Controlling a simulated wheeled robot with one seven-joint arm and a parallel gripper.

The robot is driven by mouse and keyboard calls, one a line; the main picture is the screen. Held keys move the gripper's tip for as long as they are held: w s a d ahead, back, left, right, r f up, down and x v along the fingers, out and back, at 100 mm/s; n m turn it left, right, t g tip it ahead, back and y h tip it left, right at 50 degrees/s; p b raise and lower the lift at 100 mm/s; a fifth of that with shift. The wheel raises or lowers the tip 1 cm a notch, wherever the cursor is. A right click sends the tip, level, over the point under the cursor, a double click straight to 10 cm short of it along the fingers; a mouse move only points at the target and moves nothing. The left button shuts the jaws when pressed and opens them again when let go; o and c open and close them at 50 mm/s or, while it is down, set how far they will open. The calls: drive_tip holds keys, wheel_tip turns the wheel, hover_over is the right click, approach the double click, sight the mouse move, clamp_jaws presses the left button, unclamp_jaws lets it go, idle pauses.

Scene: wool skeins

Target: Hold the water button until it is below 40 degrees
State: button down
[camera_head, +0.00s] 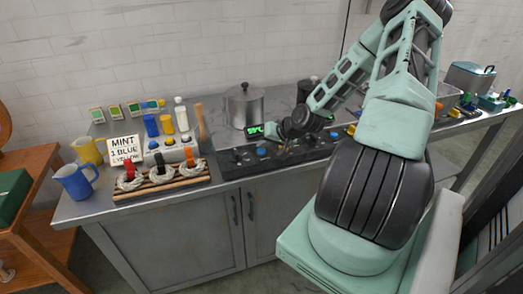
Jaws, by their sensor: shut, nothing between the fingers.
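A dark control panel (240,168) runs along the front of the steel worktop, with several knobs or buttons on it. A blue button (262,152) sits on it. I cannot tell whether this is the water button. A small black display (255,131) with green digits stands behind the panel, in front of the steel pot; its number is too small to read surely. My gripper (284,148) is shut and empty, pointing down over the panel just right of the blue button. I cannot tell whether its tips touch a button. My arm hides part of the panel.
A lidded steel pot (244,106) stands behind the display. At left are a wooden rack (160,184) with skeins, a sign (125,150) reading "MINT 1 BLUE 1 YELLOW", bottles, a blue mug (75,181) and a yellow mug (88,149). A lidded container (470,78) stands far right.

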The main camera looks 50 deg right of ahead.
sight(264, 151)
drive_tip(key=shift+f+b, duration=0.3)
drive_tip(key=shift+f, duration=0.25)
idle(0.6)
drive_tip(key=shift+r, duration=0.1)
idle(4.5)
drive_tip(key=shift+r+p, duration=0.9)
drive_tip(key=shift+p, duration=0.1)
drive_tip(key=shift+r, duration=0.1)
wheel_tip(264, 151, up, 5)
drive_tip(key=p, duration=0.4)
drive_tip(key=shift+p, duration=0.35)
